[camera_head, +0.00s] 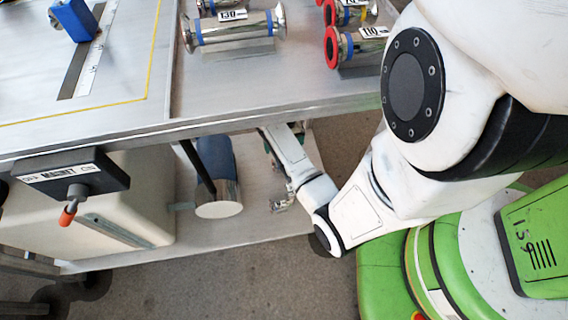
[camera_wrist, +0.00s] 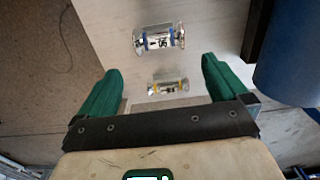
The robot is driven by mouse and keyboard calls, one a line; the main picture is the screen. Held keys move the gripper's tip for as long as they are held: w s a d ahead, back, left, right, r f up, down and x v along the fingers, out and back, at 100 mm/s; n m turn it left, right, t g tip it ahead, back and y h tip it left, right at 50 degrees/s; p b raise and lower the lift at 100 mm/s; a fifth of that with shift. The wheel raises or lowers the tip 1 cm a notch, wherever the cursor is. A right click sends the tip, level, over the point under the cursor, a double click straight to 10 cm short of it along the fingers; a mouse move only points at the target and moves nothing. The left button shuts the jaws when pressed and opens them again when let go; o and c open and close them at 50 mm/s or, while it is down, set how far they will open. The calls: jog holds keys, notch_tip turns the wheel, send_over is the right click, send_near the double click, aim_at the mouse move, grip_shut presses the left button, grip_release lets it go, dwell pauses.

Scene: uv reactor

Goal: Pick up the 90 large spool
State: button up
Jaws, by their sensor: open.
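In the wrist view my gripper (camera_wrist: 162,68) is open, with its two green fingers apart and nothing held between them. A metal spool with blue bands (camera_wrist: 172,37) lies on a pale surface beyond the fingertips. A smaller-looking metal spool with yellow bands (camera_wrist: 167,87) lies nearer, in the gap between the fingers. Both carry white labels whose numbers I cannot read clearly, so I cannot tell which is the 90. In the head view my arm reaches down beside the table and under its edge, and the gripper is mostly hidden there.
The metal table (camera_head: 250,95) overhangs the lower shelf (camera_head: 250,235). On top lie a spool labelled 130 (camera_head: 240,33) and a red-ended spool labelled 110 (camera_head: 345,48). A blue cylinder (camera_head: 214,160) stands below; in the wrist view a blue cylinder (camera_wrist: 290,65) is close to the right finger.

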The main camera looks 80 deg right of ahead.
jog(key=f+b, duration=0.1)
jog(key=f, duration=0.1)
jog(key=f+b, duration=0.2)
jog(key=f, duration=0.1)
jog(key=shift+s+d+f, duration=0.15)
jog(key=shift+s+f, duration=0.05)
jog(key=shift+f, duration=0.15)
notch_tip(320, 180, down, 5)
jog(key=b, duration=0.3)
jog(key=shift+w+f+b, duration=0.1)
jog(key=shift+b, duration=0.3)
jog(key=shift+c, duration=0.2)
jog(key=c, duration=0.9)
jog(key=shift+o, duration=0.2)
